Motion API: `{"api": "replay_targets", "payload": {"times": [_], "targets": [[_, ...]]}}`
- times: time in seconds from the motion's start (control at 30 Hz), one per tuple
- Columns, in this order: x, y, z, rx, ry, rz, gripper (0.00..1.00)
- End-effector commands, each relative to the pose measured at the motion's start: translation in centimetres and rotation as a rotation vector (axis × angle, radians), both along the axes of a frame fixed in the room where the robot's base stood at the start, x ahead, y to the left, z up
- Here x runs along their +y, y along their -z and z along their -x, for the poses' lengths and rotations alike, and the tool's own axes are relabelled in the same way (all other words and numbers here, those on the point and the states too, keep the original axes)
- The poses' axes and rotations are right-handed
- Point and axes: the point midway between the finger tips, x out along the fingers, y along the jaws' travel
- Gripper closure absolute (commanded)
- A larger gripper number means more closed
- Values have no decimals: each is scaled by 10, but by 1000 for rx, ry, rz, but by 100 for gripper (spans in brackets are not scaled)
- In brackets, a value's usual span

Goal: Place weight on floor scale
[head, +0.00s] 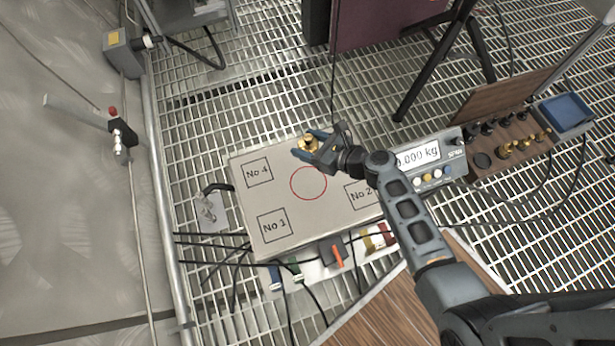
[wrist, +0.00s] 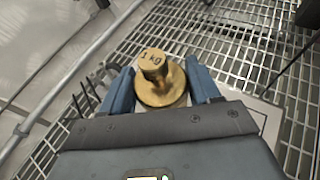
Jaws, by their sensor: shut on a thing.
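The floor scale (head: 279,231) is a pale square plate on the grating, with a red circle in its middle and boxes marked No 1, No 2 and No 4. My gripper (head: 309,147) is over the scale's far edge, above the red circle in the head view. It is shut on a brass weight (head: 308,143). In the wrist view the weight (wrist: 158,88) stands between the blue fingers, its knob marked KG. The scale's display (head: 417,155) reads 0.000 kg, its first digit partly covered by my arm. How high the weight is above the plate is hard to tell.
A wooden rack (head: 510,140) with several brass and dark weights and a blue tray (head: 565,112) stand at the right. Cables and coloured connectors (head: 335,257) run along the scale's near edge. A black stand leg (head: 437,60) rises behind. A pipe (head: 160,190) borders the left.

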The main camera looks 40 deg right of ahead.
Motion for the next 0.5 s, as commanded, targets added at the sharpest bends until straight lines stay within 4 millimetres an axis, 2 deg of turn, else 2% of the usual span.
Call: {"api": "replay_targets", "payload": {"times": [0.2, 0.5], "targets": [[-39, 36, -8, -4, -30, -1, 100], [-61, 52, -22, -5, 5, 0, 100]]}}
